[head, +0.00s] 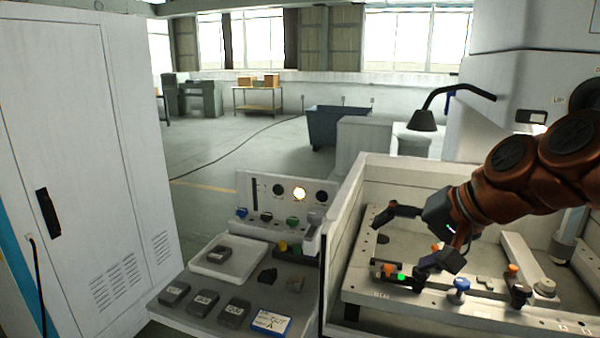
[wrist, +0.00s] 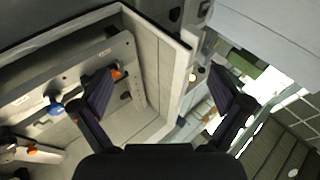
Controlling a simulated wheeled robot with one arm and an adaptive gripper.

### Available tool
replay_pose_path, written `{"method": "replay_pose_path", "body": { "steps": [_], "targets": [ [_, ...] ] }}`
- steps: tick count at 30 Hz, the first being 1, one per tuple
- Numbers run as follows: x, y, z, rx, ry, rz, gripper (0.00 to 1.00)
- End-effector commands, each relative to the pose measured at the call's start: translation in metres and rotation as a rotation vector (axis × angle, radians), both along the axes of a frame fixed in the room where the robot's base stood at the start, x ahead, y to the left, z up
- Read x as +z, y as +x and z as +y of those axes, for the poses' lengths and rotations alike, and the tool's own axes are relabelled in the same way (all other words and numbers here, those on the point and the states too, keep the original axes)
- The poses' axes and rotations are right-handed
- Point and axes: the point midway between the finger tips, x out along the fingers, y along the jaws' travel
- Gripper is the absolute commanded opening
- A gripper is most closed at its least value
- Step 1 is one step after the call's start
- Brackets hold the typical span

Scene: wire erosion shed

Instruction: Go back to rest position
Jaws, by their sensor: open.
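My gripper (head: 398,248) hangs over the white machine basin (head: 342,250) at the right of the head view. Its two dark fingers are spread wide with nothing between them. In the wrist view the open gripper (wrist: 163,88) has its left finger over the basin frame and its right finger over the area outside the basin wall. My orange-brown arm reaches in from the right. Below the fingers, an orange-knobbed clamp (head: 389,270) sits on the frame's front bar near a small green patch. I cannot tell whether a finger touches it.
A blue knob (head: 459,284) and another orange-knobbed clamp (head: 516,288) stand farther right on the frame. Left of the basin, a bench holds a white tray (head: 205,268), several dark labelled blocks and a blue-white card (head: 271,323). A black lamp (head: 423,120) overhangs the basin's back. A tall cabinet (head: 90,140) stands left.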

Motion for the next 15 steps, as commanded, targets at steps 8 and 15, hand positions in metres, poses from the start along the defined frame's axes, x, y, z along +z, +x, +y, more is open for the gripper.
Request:
{"method": "replay_pose_path", "body": {
  "steps": [8, 15],
  "targets": [
    [-0.11, -0.099, 0.033, 0.218, -0.29, 0.213, 0.99],
    [-0.185, -0.191, 0.013, 0.359, -0.497, 0.403, 0.99]
  ]
}}
